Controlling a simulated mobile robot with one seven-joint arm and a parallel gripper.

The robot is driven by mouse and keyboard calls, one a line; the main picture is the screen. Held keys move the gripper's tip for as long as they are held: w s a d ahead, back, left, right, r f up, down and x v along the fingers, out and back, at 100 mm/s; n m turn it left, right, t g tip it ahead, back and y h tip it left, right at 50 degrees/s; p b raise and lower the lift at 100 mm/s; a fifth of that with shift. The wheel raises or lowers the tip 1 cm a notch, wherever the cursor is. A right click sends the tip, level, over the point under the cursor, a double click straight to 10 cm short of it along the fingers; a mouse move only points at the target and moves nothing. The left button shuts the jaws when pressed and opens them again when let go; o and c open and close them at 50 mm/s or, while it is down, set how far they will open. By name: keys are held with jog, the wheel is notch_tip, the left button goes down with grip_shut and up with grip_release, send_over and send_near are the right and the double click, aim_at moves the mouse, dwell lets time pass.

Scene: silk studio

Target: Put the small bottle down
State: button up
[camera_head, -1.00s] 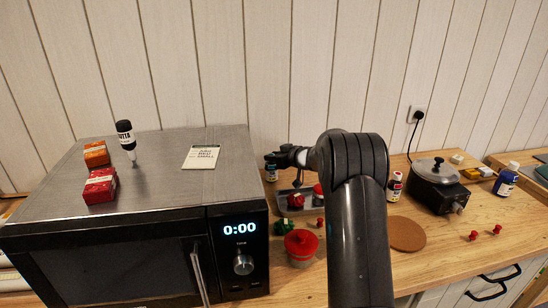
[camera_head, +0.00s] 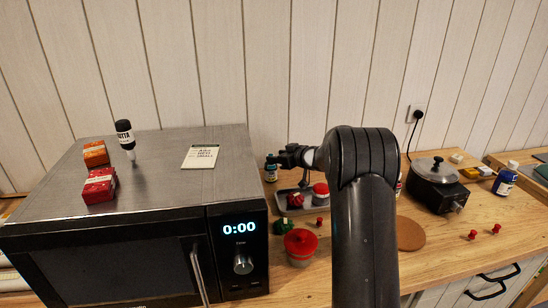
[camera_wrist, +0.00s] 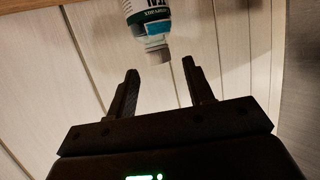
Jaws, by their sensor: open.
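The small bottle (camera_head: 271,172), with a teal label and a grey cap, is behind the microwave's right side on the wooden counter. In the wrist view the bottle (camera_wrist: 145,22) shows upside down at the top, its cap towards my fingers and its base cut off by the frame. My gripper (camera_head: 277,159) is at the bottle's upper end in the head view. In the wrist view my gripper (camera_wrist: 161,67) is open, its fingertips wide apart on either side of the cap's end, with gaps visible. Whether the cap is between the fingers or just beyond them, I cannot tell.
A microwave (camera_head: 130,225) fills the left. A grey tray (camera_head: 281,203), a red-lidded jar (camera_head: 300,247) and a red-capped jar (camera_head: 320,194) are near my gripper. A cork mat (camera_head: 409,234) and a hotplate with a pot (camera_head: 437,182) are right. The panelled wall is close behind.

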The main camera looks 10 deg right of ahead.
jog(key=s+d+r+m+t+h, duration=0.1)
jog(key=s+d+r+m+h, duration=0.3)
jog(key=s+r, duration=0.6)
jog(key=s+d+r+m+t+h, duration=0.1)
jog(key=s+d+r+m+h, duration=0.1)
jog(key=s+r+h, duration=0.7)
jog(key=s+a+f+g+y, duration=0.1)
jog(key=s+a+f+g, duration=0.1)
jog(key=s, duration=0.9)
jog(key=s+a+f+g+y, duration=0.2)
jog(key=s+a+f, duration=0.3)
jog(key=s, duration=0.7)
jog(key=s+a+f+g+y, duration=0.2)
jog(key=s+a+f+g, duration=0.1)
jog(key=s, duration=0.8)
jog(key=shift+s+a+f+m+g, duration=0.15)
jog(key=shift+a+f+m+g, duration=0.1)
jog(key=shift+m+g, duration=0.2)
jog(key=o, duration=0.5)
